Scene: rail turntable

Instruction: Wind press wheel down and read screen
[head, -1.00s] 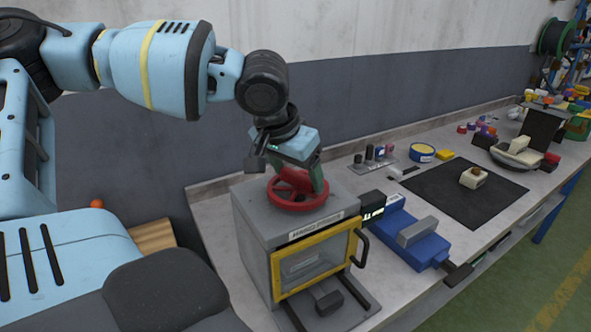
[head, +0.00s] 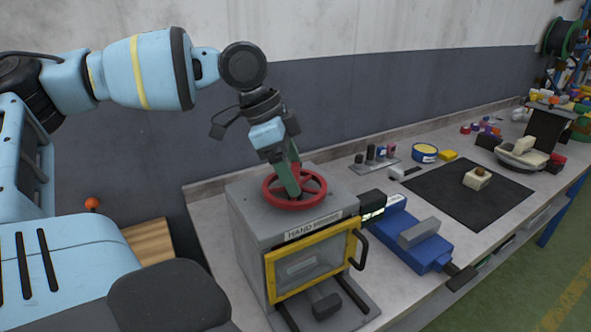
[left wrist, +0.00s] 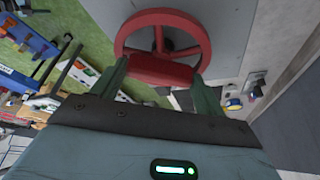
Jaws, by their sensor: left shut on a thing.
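The red press wheel (head: 311,187) lies flat on top of the grey hand press (head: 247,205). My left gripper (head: 292,192) reaches down to the wheel and is shut on its rim. In the left wrist view the wheel (left wrist: 150,17) shows its spokes, with the near rim between the green fingers of my left gripper (left wrist: 160,75). The press has a yellow-framed window door (head: 268,275) with a black handle. A small lit screen (head: 373,214) sits at the press's right side; its reading is too small to make out. My right gripper is not in view.
A blue vise (head: 412,243) stands right of the press. A black mat (head: 465,190) with a small cream block (head: 477,179) lies beyond it. A wall runs behind the bench.

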